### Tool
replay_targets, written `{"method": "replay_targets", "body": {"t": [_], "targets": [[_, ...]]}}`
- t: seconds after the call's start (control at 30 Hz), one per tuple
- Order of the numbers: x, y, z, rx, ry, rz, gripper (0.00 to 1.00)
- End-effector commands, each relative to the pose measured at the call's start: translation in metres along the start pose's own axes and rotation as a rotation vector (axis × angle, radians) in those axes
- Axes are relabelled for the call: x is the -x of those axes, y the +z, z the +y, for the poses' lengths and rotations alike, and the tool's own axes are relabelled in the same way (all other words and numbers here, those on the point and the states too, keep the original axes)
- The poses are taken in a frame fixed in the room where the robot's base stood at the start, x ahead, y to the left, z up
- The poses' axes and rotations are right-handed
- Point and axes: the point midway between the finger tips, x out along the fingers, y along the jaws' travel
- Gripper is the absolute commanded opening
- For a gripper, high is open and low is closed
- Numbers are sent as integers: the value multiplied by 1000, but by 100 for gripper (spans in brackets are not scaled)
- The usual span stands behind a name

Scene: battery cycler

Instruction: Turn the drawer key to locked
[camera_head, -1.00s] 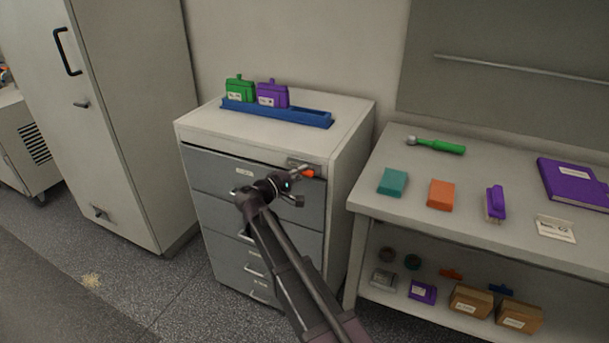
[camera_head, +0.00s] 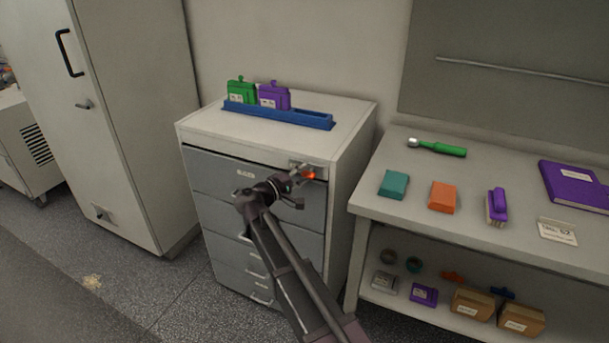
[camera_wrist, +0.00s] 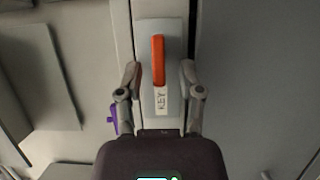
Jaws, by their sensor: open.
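The drawer key is an orange bar (camera_wrist: 158,60) on a pale plate (camera_wrist: 174,33) with a "KEY" label in the wrist view. In the wrist view the bar runs along the plate's length. It also shows as a small orange spot in the head view (camera_head: 311,175), at the top right of the drawer cabinet front (camera_head: 268,216). My gripper (camera_wrist: 161,75) is open, with one finger on each side of the plate. The orange bar lies between the fingers. I cannot tell whether either finger touches it. My gripper (camera_head: 302,187) partly covers the key area in the head view.
A blue rack (camera_head: 285,115) with a green and a purple block stands on the cabinet. A bench (camera_head: 480,225) with a teal block, an orange block and a green-handled tool stands close on the right. A tall cabinet (camera_head: 130,120) stands left.

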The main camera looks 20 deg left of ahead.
Motion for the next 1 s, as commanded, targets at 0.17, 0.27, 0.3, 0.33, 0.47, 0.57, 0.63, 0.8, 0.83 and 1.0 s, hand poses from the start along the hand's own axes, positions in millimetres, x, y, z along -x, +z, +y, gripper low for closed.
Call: {"method": "replay_targets", "body": {"t": [0.17,0.27,0.3,0.33,0.47,0.57,0.63,0.8,0.83,1.0], "targets": [[14,0,0,0,0,1,49],[26,0,0,0,0,2,49],[31,0,0,0,0,2,49],[35,0,0,0,0,2,49],[56,0,0,0,-1,2,49],[72,0,0,0,-1,3,49],[82,0,0,0,-1,2,49],[103,0,0,0,-1,1,49],[106,1,0,0,-2,0,49],[116,0,0,0,-2,0,49]]}}
